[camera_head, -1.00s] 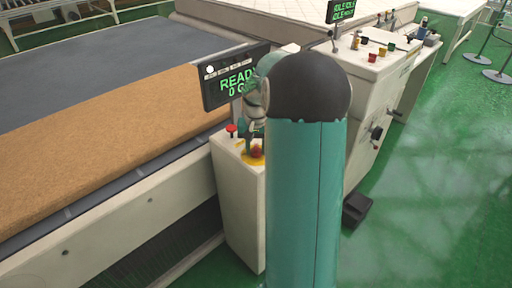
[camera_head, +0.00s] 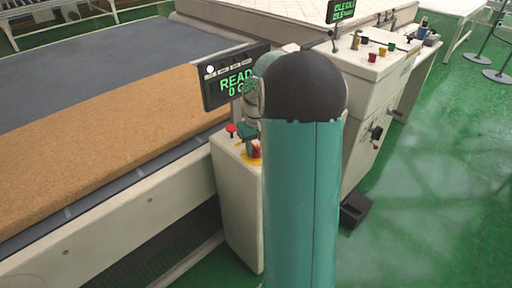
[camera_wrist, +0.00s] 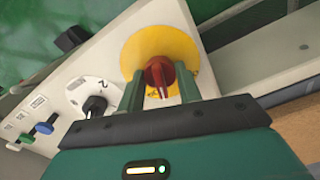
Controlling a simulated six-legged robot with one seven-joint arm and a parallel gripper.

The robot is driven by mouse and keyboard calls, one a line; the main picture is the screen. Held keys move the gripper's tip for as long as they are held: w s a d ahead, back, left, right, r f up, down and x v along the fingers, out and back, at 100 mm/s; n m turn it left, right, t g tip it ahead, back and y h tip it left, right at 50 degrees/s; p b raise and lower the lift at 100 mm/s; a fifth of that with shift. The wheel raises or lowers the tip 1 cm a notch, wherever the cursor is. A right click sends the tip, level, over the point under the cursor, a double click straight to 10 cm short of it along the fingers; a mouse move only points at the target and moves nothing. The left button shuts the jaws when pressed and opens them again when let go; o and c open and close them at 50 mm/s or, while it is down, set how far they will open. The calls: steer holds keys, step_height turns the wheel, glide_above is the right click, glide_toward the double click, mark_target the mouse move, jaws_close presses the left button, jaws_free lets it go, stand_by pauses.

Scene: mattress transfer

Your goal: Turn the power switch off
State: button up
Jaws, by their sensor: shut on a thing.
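The power switch is a red rotary handle (camera_wrist: 158,75) on a round yellow plate (camera_wrist: 172,45), set in the white top of a control cabinet (camera_wrist: 90,58). In the wrist view my gripper (camera_wrist: 159,82) has its two green fingers on either side of the red handle, shut on it. In the head view the red handle (camera_head: 254,151) and yellow plate show small on the cabinet, just below my gripper (camera_head: 249,136). My arm hides part of the cabinet top and its right side.
A display reading "READ..." (camera_head: 234,78) stands close by my wrist. A red button (camera_head: 231,129) sits on the cabinet. A black knob (camera_wrist: 96,104) and blue (camera_wrist: 44,128) and green (camera_wrist: 26,138) buttons lie beside the switch. A brown pad (camera_head: 110,130) lies on the conveyor.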

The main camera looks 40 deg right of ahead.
mark_target(256, 147)
steer(key=n, duration=1.2)
steer(key=shift+n, duration=0.3)
steer(key=shift+r, duration=0.1)
steer(key=o, duration=1)
step_height(256, 147, up, 14)
steer(key=shift+f, duration=0.15)
stand_by(0.4)
